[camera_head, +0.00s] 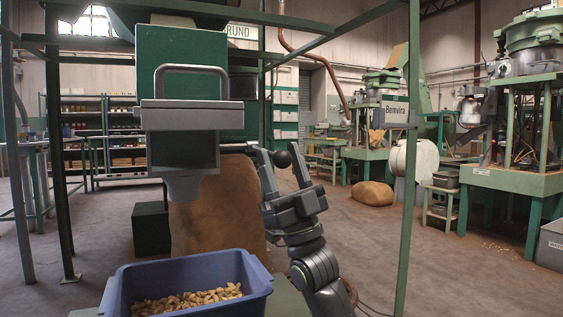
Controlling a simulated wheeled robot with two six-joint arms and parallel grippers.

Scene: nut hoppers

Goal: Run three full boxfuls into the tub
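A green hopper (188,58) hangs in a green frame at the left, with a grey handle on its front. Below it is a grey metal box (180,120) with a spout (183,187) pointing down. A lever with a black ball knob (282,159) sticks out from the box's right side. My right gripper (278,156) reaches up from below, its fingers apart on either side of the knob; I cannot tell whether they touch it. A blue tub (190,275) stands below the spout with a layer of nuts (187,301) in it. No nuts are seen falling. My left gripper is out of view.
A green frame post (408,200) stands right of my arm. A large brown sack (218,210) stands behind the tub, and another sack (372,193) lies farther back. Green machines stand at the right. The floor at the right front is mostly clear.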

